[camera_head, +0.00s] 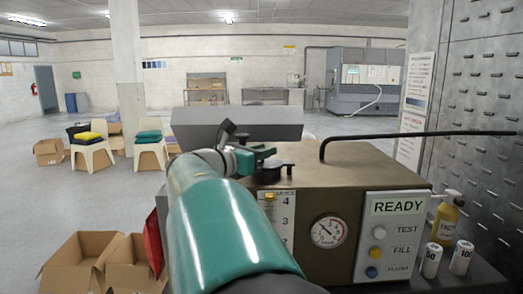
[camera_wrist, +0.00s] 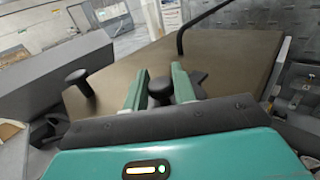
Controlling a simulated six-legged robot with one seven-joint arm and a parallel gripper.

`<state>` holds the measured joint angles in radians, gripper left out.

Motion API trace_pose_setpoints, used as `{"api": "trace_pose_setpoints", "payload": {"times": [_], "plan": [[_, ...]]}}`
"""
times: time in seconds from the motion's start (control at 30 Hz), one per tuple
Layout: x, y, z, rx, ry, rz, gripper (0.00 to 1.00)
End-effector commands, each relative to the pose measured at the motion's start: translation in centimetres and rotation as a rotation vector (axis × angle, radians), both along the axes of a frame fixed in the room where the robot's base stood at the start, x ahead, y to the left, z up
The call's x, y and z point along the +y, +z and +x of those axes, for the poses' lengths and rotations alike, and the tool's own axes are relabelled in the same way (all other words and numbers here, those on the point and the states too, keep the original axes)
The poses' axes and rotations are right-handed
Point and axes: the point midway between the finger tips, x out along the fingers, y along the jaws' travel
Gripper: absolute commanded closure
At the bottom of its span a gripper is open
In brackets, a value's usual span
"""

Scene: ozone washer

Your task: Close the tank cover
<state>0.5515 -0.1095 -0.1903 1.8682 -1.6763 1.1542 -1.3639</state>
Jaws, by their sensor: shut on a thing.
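The washer is a brown box with a brown top (camera_head: 330,165) and a white READY panel on its front. Its flat top (camera_wrist: 215,55) fills the middle of the wrist view. I cannot tell whether this top is the tank cover. A long grey slab (camera_head: 237,122) stands at its back left and shows at the left of the wrist view (camera_wrist: 45,85). My gripper (camera_wrist: 160,78) has its two green fingers on either side of a black knob (camera_wrist: 160,92) on the top, shut on it. In the head view my gripper (camera_head: 250,155) is partly hidden by my arm.
A second black knob (camera_wrist: 78,80) stands on the top to the left. A black bent rod (camera_head: 420,134) reaches over the top from the right. A yellow bottle (camera_head: 445,218) and two white jars stand right of the panel. Open cartons (camera_head: 80,262) lie on the floor at left.

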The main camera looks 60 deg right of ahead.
Motion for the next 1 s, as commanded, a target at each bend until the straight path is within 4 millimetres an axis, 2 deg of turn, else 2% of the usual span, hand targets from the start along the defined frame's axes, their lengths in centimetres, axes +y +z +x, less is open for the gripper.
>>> {"api": "trace_pose_setpoints", "payload": {"times": [0.33, 0.37, 0.43, 0.47, 0.8, 0.87, 1.0], "plan": [[0.1, 0.1, -0.1, -0.001, 0.012, -0.003, 1.0], [0.1, 0.1, -0.1, -0.001, 0.012, -0.003, 0.7], [0.1, 0.1, -0.1, -0.002, 0.012, -0.002, 0.56], [0.1, 0.1, -0.1, -0.002, 0.012, -0.002, 0.53], [0.4, 0.1, 0.0, -0.001, 0.013, -0.001, 0.53], [0.9, 0.1, 0.2, -0.002, 0.014, -0.002, 0.53], [3.1, 0.1, 0.9, -0.001, 0.017, -0.003, 0.53]]}}
